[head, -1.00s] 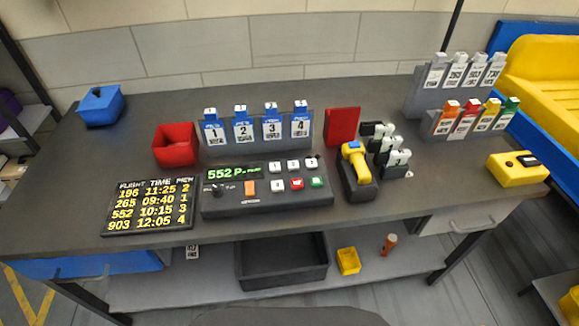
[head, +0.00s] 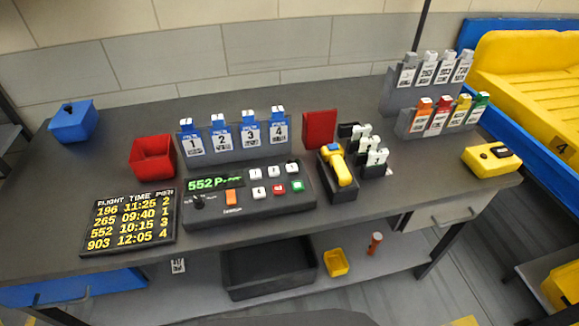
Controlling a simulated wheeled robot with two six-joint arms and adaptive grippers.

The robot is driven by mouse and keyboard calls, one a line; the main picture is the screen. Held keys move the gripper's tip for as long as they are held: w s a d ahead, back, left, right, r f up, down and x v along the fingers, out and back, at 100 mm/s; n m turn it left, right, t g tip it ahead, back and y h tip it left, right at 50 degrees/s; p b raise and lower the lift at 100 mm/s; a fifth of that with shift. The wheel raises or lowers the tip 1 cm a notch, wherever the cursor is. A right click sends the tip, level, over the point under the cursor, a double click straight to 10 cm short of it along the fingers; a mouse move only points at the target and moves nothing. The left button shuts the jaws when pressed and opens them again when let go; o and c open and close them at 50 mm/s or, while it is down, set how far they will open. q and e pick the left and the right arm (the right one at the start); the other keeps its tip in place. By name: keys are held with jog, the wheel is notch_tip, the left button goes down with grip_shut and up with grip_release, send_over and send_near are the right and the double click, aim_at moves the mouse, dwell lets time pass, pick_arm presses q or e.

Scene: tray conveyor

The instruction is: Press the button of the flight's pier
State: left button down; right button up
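The control panel (head: 250,207) sits at the front middle of the bench in the head view. Its green display (head: 215,184) reads 552 followed by a "P" and blurred characters. It has a top row of white buttons (head: 274,169). Below are a white button (head: 259,191), a red button (head: 279,188) and a green button (head: 297,186). An orange switch (head: 232,197) and a black knob (head: 199,202) are at its left. The flight board (head: 128,222) lists flight 552, 10:15, pier 3. Button labels are too small to read surely. Neither gripper is in view.
Behind the panel stands a rack of blue-topped tags numbered 1 to 4 (head: 222,136). A red bin (head: 152,157), a blue box (head: 73,121), a yellow scanner in its holder (head: 340,166) and a yellow device (head: 491,160) are around. A black tray (head: 268,270) is on the lower shelf.

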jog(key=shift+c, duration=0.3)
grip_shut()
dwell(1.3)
